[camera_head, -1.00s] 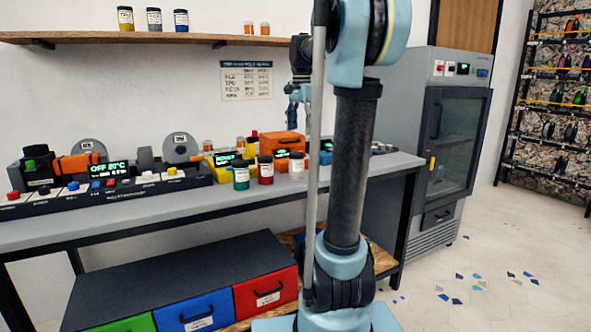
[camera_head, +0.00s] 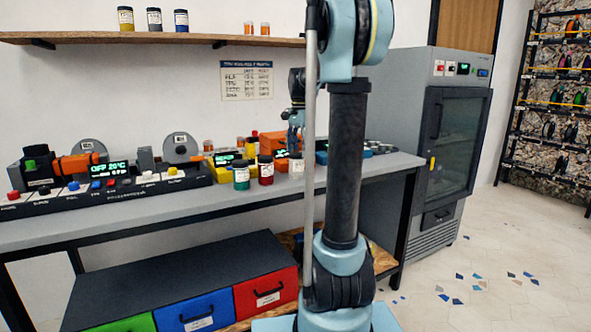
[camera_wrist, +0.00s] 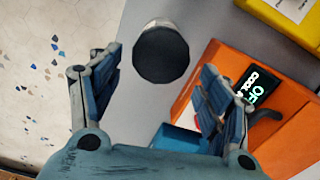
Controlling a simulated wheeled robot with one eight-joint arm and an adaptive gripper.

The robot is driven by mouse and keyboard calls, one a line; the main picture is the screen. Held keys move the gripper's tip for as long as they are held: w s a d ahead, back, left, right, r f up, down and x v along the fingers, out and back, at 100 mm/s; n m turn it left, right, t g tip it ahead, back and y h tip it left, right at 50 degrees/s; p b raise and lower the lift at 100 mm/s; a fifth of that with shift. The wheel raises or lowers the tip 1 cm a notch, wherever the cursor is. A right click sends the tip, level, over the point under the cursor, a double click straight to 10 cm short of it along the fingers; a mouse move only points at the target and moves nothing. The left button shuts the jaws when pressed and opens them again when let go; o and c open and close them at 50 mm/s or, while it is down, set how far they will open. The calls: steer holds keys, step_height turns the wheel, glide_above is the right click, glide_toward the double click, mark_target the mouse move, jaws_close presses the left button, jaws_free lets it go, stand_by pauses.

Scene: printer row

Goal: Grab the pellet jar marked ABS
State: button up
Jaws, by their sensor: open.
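Three dark-lidded jars stand on the grey bench in the head view: a green one (camera_head: 241,177), a red one (camera_head: 265,171) and a white one (camera_head: 297,167). Their labels are too small to read, so I cannot tell which is marked ABS. My gripper (camera_head: 296,128) points down above the white jar. In the wrist view my gripper (camera_wrist: 160,72) is open and empty. A jar with a round black lid (camera_wrist: 161,54) and a pale body lies between its fingers, seen from above, apparently below the fingertips.
An orange machine with a lit display (camera_wrist: 258,100) is close beside the right finger. A yellow machine (camera_wrist: 285,25) is at the upper right. More jars (camera_head: 154,19) stand on the wall shelf. The bench edge and floor lie left of the gripper in the wrist view.

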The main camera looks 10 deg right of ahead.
mark_target(297, 165)
steer(key=shift+f, duration=0.65)
steer(key=f, duration=0.1)
steer(key=a+f, duration=0.1)
steer(key=s+f, duration=0.1)
steer(key=f, duration=0.1)
steer(key=shift+a+f, duration=0.1)
steer(key=shift+a, duration=0.1)
steer(key=shift+f, duration=0.55)
steer(key=c, duration=1.3)
